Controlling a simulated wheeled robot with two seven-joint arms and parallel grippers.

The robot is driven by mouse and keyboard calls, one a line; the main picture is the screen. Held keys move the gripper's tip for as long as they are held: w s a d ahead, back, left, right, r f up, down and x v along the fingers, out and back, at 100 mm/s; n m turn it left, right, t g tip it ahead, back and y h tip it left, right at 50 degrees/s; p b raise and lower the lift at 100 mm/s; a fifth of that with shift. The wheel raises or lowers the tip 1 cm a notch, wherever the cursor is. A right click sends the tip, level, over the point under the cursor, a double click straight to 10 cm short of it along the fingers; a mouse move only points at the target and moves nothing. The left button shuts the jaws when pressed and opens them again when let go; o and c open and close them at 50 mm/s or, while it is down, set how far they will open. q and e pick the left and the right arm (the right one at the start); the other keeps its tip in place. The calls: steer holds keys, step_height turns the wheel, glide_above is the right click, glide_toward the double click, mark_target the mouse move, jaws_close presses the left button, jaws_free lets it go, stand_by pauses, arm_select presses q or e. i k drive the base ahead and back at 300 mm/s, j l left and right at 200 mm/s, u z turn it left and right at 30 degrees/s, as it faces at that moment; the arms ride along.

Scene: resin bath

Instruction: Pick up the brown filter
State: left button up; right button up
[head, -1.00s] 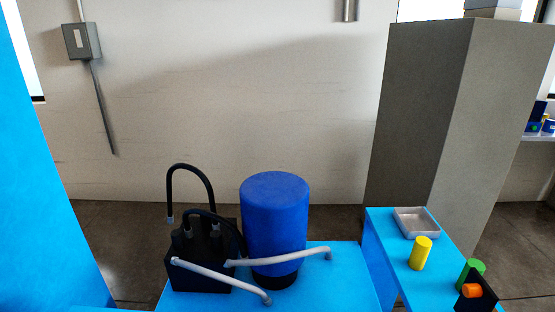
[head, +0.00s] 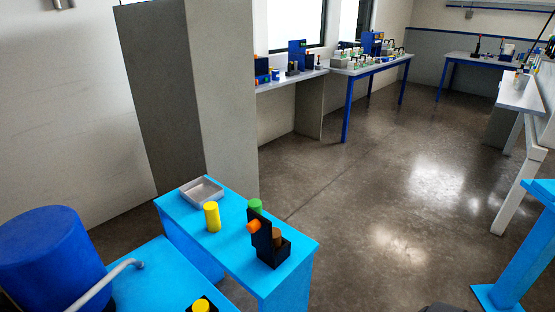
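The brown filter (head: 277,238) is a small brown cylinder. It sits upright in a black holder (head: 272,256) on the blue side table (head: 290,276); its lower part is hidden by the holder. An orange cylinder (head: 254,227) is on the left side of the same holder's upright plate. A green cylinder (head: 255,205) stands just behind the holder, and a yellow cylinder (head: 212,217) stands to its left. Neither of my grippers can be made out in the head view.
A grey tray (head: 202,192) lies at the table's far end. A large blue drum (head: 50,262) and a pale pipe (head: 100,288) are at lower left. A yellow-topped black piece (head: 201,305) is at the bottom edge. A grey pillar (head: 185,100) stands behind. Open floor (head: 390,225) lies right.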

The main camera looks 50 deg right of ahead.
mark_target(276, 232)
steer(key=z, duration=1.35)
